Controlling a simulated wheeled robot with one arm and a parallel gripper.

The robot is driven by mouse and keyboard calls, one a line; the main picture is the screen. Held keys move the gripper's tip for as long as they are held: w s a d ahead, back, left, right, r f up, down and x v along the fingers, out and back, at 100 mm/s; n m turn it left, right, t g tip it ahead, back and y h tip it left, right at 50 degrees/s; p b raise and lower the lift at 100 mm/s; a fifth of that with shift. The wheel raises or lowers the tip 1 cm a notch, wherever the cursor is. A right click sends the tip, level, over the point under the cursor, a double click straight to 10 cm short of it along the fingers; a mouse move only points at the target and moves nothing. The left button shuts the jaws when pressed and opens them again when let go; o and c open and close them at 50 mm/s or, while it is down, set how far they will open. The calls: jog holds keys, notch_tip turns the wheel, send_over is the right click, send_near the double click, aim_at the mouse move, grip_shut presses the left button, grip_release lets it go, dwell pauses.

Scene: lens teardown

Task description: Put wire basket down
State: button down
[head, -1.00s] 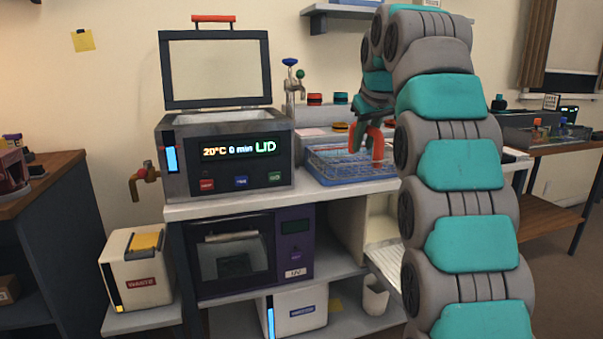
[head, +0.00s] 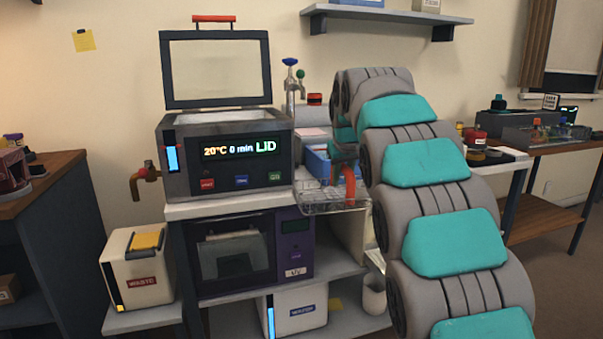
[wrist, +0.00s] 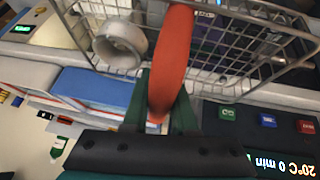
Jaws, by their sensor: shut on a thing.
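The wire basket (head: 332,199) hangs in the air at the counter's front edge, just right of the steel bath with the raised lid (head: 228,150). Its red-orange handle (head: 349,183) stands up between my fingers. My gripper (head: 344,158) is shut on this handle, partly hidden by my arm. In the wrist view my gripper (wrist: 165,115) grips the handle (wrist: 172,60) and the basket's wire mesh (wrist: 235,45) spreads beyond it. A pale grey ring-shaped part (wrist: 120,45) lies in the basket.
A blue tray (head: 318,166) sits on the counter behind the basket. A purple UV box (head: 293,240) is on the shelf below. A white waste bin (head: 138,270) stands at lower left.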

notch_tip(320, 180, down, 14)
jog(key=m+h, duration=0.1)
jog(key=m, duration=0.1)
jog(key=s+d+f+m, duration=0.1)
jog(key=s+d+f, duration=0.1)
jog(key=s+f, duration=0.5)
jog(key=s+d+f+h, duration=0.1)
jog(key=s+d+f, duration=0.2)
jog(key=f, duration=1)
jog(key=s, duration=0.3)
jog(key=shift+s+f+m, duration=0.35)
jog(key=shift+f+m, duration=0.05)
